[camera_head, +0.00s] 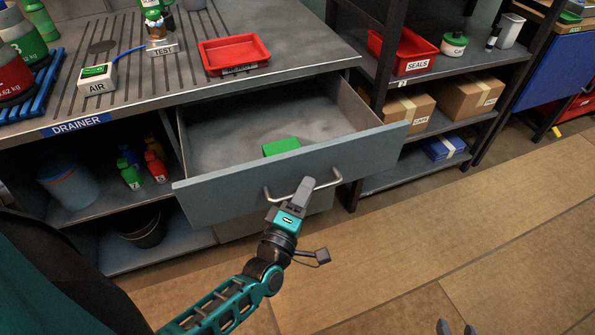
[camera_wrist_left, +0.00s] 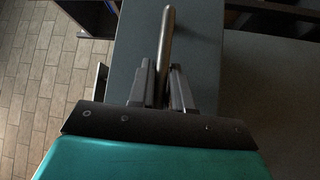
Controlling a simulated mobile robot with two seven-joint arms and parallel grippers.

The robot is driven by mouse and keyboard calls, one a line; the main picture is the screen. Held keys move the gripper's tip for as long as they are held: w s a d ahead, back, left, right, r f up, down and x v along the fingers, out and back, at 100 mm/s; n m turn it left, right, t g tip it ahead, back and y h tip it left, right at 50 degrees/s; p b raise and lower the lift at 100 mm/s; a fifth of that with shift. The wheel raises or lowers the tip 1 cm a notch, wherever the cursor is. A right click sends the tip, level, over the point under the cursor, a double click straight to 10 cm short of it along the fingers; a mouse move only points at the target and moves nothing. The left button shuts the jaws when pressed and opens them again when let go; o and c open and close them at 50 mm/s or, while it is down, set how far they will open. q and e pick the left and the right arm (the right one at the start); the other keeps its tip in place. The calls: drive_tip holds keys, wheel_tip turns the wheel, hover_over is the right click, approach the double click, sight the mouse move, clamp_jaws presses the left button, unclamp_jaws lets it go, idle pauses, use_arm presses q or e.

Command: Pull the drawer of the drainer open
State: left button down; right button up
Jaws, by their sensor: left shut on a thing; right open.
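The drainer's drawer (camera_head: 230,195) stands pulled well out below the bench top marked DRAINER (camera_head: 76,125), with its inside showing. A green block (camera_head: 281,147) lies in it near the front panel. My left gripper (camera_head: 303,190) is shut on the metal bar handle (camera_head: 328,181) of the drawer front. In the left wrist view the handle (camera_wrist_left: 167,40) runs between the two fingers (camera_wrist_left: 161,85).
A red tray (camera_head: 234,55) and a TEST stand (camera_head: 162,48) sit on the bench top. Small bottles (camera_head: 142,170) and buckets stand on the shelves below left. A shelf rack with cardboard boxes (camera_head: 471,97) stands right of the drawer. The floor (camera_head: 430,235) in front is clear.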

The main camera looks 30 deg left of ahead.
use_arm(q)
drive_tip(key=shift+s+d, duration=0.4)
drive_tip(key=shift+d, duration=0.05)
use_arm(e)
drive_tip(key=shift+r, duration=0.1)
use_arm(q)
drive_tip(key=c, duration=1.1)
unclamp_jaws()
drive_tip(key=shift+c, duration=0.2)
